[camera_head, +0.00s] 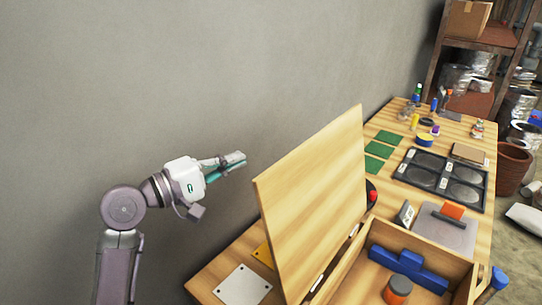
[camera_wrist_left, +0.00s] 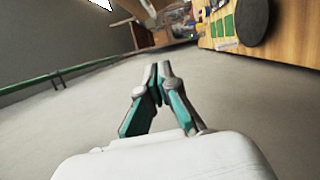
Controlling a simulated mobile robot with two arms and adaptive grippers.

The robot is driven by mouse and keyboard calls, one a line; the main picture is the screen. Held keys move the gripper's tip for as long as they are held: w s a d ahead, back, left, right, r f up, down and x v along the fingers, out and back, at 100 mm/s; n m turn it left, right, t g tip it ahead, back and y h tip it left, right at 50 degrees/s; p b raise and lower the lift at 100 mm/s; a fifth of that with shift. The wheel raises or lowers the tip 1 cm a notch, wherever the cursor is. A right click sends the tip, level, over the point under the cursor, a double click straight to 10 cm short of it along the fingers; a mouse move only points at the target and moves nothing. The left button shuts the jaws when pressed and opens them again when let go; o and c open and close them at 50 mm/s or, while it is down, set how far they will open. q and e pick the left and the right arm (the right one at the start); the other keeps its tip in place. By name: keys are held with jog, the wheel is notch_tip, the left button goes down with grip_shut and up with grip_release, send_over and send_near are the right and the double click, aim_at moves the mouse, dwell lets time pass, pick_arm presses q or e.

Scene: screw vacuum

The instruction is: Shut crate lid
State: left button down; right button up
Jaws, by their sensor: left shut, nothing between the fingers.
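The wooden crate (camera_head: 455,268) stands on the table at the lower right of the head view. Its lid (camera_head: 312,205) is open, raised steeply and leaning a little back to the left. My left gripper (camera_head: 240,160) is shut and empty, in the air to the left of the lid's top edge and apart from it. In the left wrist view its fingertips (camera_wrist_left: 160,68) are together with nothing between them. Inside the crate lie a blue block (camera_head: 408,268) and a grey and orange cylinder (camera_head: 398,288). My right gripper is not in view.
The wooden table (camera_head: 478,232) runs along the grey wall. A black tray with round wells (camera_head: 440,178), green squares (camera_head: 380,150), a grey plate (camera_head: 440,238) and a white plate (camera_head: 243,287) lie around the crate. Shelves (camera_head: 487,45) stand at the back.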

pick_arm(q)
jog(key=w+d+p, duration=0.4)
jog(key=d, duration=0.6)
jog(key=shift+d+p, duration=0.3)
jog(key=shift+p, duration=0.05)
jog(key=shift+w+r, duration=0.1)
